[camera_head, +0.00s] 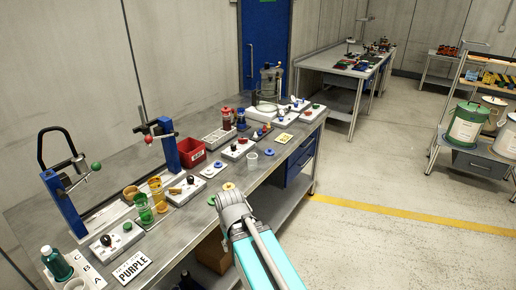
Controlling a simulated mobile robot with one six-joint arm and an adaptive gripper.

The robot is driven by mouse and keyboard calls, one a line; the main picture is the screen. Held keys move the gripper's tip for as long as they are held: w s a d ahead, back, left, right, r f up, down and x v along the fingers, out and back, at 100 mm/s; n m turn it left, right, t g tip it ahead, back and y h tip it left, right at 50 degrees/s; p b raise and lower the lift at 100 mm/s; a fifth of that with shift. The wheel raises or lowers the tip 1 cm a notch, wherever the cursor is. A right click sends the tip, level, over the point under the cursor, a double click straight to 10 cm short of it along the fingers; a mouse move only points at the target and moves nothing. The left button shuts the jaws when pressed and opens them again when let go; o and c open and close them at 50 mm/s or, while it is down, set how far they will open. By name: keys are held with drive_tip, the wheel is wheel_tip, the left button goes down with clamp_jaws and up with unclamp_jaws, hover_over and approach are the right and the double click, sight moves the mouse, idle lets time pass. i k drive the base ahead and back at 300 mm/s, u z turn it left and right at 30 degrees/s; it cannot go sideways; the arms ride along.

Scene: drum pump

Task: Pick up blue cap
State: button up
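A small round blue cap (269,152) lies flat on the grey metal workbench (252,181), near its front edge and right of a clear cup. The grey end of my arm with my gripper (232,204) is at the bench's front edge, nearer the camera and left of the blue cap, well apart from it. The fingers are hidden or too small to make out, so I cannot tell whether they are open or shut. A yellow cap (228,186) and a green cap (212,200) lie close to the arm's end.
White fixture blocks with coloured knobs, a red bin (191,152), green and yellow cups, and two blue press stands crowd the bench. A clear cup (252,160) stands left of the blue cap. Open floor is at right.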

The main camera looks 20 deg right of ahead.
sight(269, 152)
drive_tip(key=z, duration=0.05)
drive_tip(key=i, duration=0.55)
drive_tip(key=z, duration=0.75)
drive_tip(key=i, duration=0.55)
drive_tip(key=z, duration=0.45)
